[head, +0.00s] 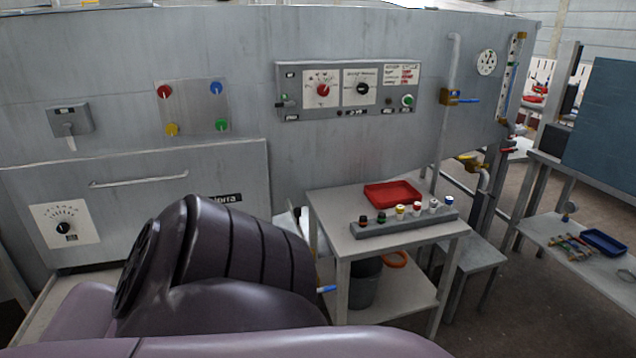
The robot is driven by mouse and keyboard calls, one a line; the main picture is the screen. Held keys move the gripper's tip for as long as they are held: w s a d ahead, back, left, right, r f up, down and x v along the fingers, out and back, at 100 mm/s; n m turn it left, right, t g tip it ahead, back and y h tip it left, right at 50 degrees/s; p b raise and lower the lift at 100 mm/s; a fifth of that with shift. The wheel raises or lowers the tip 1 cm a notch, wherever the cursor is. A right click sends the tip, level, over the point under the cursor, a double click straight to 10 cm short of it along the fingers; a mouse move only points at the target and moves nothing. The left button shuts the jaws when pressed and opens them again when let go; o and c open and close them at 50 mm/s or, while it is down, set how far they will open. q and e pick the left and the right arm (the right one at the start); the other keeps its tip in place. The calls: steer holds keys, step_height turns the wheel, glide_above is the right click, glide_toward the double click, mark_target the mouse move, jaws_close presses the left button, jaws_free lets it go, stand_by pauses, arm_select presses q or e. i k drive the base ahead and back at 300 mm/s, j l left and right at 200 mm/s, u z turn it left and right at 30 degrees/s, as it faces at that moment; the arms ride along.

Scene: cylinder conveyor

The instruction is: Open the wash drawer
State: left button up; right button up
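The wash drawer (220,170) is a wide grey front panel low on the left of the big grey machine. A thin horizontal bar handle (138,179) runs along its upper part. A white dial plate (64,225) with a black knob is on its left side, and a dark label (225,198) is on its right. My dark purple arm links cover the lower right part of the drawer front. Neither of my grippers shows in the head view.
A grey side table (325,212) with a red tray (393,194) and a rack of several small capped cylinders (405,222) stands right of the drawer. A lever switch (69,121) and colored buttons (193,107) sit above the drawer. A workbench (545,233) is at far right.

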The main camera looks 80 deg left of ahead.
mark_target(106, 201)
steer(key=u, duration=3.6)
